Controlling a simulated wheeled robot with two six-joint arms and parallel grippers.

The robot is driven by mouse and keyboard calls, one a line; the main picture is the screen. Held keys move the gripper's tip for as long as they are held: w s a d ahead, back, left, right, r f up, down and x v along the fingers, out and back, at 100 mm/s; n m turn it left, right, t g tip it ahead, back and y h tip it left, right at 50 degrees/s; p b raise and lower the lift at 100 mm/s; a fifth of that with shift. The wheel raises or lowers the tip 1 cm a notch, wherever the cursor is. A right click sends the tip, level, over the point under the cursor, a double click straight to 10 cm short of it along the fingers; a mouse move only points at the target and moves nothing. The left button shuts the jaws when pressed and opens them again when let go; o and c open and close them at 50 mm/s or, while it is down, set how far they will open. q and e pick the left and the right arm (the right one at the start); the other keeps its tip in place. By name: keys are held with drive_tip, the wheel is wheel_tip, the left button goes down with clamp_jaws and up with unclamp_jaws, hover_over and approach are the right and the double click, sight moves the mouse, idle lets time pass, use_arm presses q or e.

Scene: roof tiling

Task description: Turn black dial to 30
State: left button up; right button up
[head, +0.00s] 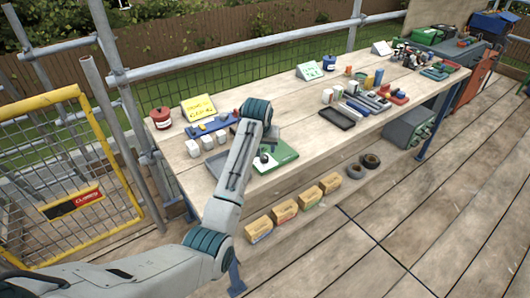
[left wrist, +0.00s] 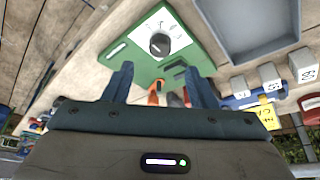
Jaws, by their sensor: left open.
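In the left wrist view, the black dial (left wrist: 160,44) is a round knob on a white plate. The plate sits on the top face of a green box (left wrist: 188,52). The green box also shows in the head view (head: 284,157), partly hidden by my left arm. My left gripper (left wrist: 159,68) is open, with its two dark fingers pointing toward the green box and spread apart. The dial appears beyond the fingertips, between their lines, and nothing is held. The dial's scale marks are too small to read. My right gripper is in neither view.
A grey tray (left wrist: 258,22) lies beside the green box. Several white numbered blocks (left wrist: 270,76) and a yellow note card (left wrist: 267,115) are nearby. In the head view, a black tray (head: 337,118) and many small items stand farther along the wooden bench. Scaffold rails run behind it.

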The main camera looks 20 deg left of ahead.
sight(264, 157)
use_arm(q)
drive_tip(key=x, duration=0.5)
drive_tip(key=shift+p, duration=0.4)
drive_tip(key=shift+x, duration=1.3)
drive_tip(key=shift+c, duration=0.2)
drive_tip(key=c, duration=0.7)
drive_tip(key=shift+c, duration=1.1)
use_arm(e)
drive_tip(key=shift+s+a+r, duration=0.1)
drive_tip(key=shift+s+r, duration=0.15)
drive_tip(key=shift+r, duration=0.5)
